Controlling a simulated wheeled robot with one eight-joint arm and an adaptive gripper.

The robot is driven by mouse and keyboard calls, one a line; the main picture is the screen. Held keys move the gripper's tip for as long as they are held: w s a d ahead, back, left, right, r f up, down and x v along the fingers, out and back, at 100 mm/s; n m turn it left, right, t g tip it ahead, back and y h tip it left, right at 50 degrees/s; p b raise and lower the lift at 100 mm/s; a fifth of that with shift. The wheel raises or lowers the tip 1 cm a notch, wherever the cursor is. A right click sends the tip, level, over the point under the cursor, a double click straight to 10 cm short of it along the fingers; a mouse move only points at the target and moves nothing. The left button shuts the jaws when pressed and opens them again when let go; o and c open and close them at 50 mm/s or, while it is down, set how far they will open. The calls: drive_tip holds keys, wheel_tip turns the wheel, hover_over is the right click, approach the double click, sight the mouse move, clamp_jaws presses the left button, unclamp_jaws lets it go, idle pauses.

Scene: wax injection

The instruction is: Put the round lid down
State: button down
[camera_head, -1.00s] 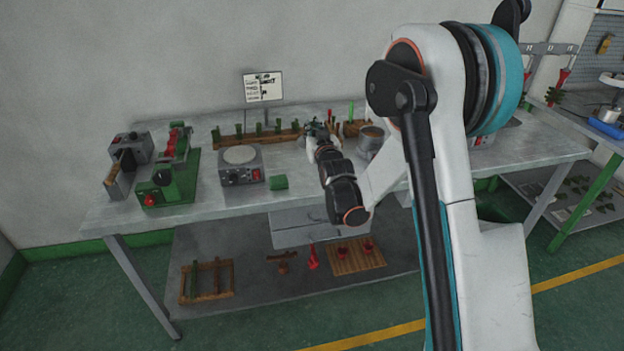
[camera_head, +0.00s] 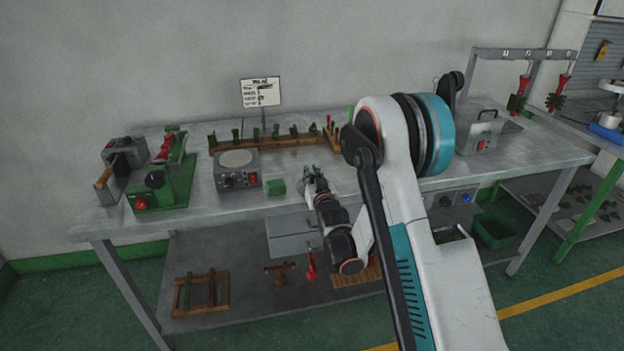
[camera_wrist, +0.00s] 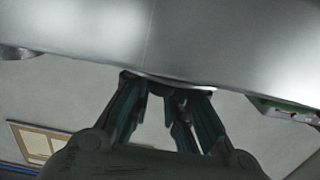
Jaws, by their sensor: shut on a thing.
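My gripper (camera_head: 312,178) is over the front part of the grey worktable (camera_head: 220,214), just right of a small green block (camera_head: 275,187). In the wrist view my gripper (camera_wrist: 167,97) has its fingers close in around a dark piece with a thin, curved, bright rim, which appears to be the round lid (camera_wrist: 175,83). Most of the lid is hidden or hard to separate from the large shiny grey surface beyond it. In the head view the lid cannot be made out clearly, and I cannot tell whether it touches the tabletop.
Left of my gripper stand a grey box with a round white plate (camera_head: 236,160) and a green press (camera_head: 165,182). A wooden rack with green pieces (camera_head: 285,139) lies along the back. A grey machine (camera_head: 480,133) stands at the right. The front left tabletop is clear.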

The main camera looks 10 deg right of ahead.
drive_tip(key=shift+f, duration=0.1)
drive_tip(key=c, duration=1.5)
unclamp_jaws()
drive_tip(key=shift+o, duration=0.2)
drive_tip(key=shift+s, duration=0.1)
